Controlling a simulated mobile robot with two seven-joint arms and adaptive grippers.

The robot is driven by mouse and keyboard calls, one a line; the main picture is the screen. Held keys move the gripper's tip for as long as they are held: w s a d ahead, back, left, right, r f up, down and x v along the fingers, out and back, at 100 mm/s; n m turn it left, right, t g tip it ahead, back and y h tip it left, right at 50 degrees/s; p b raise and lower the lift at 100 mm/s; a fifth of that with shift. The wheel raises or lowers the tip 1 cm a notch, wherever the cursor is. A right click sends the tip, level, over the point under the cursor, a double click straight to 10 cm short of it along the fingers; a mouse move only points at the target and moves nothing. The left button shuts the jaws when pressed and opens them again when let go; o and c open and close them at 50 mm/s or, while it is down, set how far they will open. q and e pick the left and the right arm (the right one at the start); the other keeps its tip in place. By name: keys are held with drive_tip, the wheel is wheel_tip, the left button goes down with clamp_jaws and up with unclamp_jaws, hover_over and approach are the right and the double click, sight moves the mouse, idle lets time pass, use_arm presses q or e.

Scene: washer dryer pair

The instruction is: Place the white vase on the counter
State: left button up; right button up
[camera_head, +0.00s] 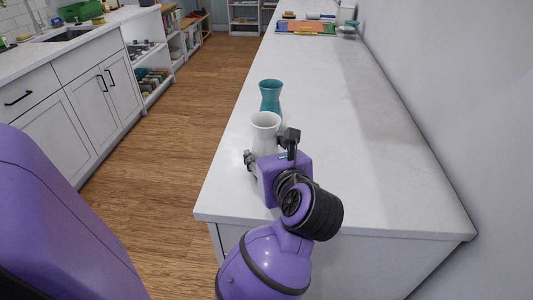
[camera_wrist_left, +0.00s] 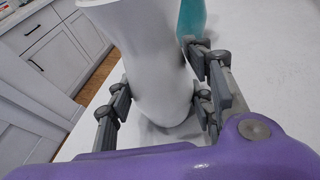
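The white vase (camera_head: 265,123) stands upright near the left edge of the white counter (camera_head: 360,160), in front of a teal vase. My left gripper (camera_head: 269,149) is at the vase from the near side, low over the counter. In the left wrist view, its fingers lie on both sides of the white vase (camera_wrist_left: 150,70) and appear to press against it. The base of the vase is at or just above the counter; I cannot tell which. The gripper hides the lower vase in the head view. My right gripper is not in view.
The teal vase (camera_head: 271,93) stands just behind the white vase. Colored boards (camera_head: 305,28) and small items lie at the counter's far end. The middle and right of the counter are clear, with a wall along the right. Cabinets (camera_head: 85,100) stand across the wooden floor.

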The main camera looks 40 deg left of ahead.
use_arm(q)
drive_tip(key=o, duration=0.4)
drive_tip(key=shift+r, duration=0.3)
drive_tip(key=v, duration=1.2)
drive_tip(key=shift+f, duration=0.15)
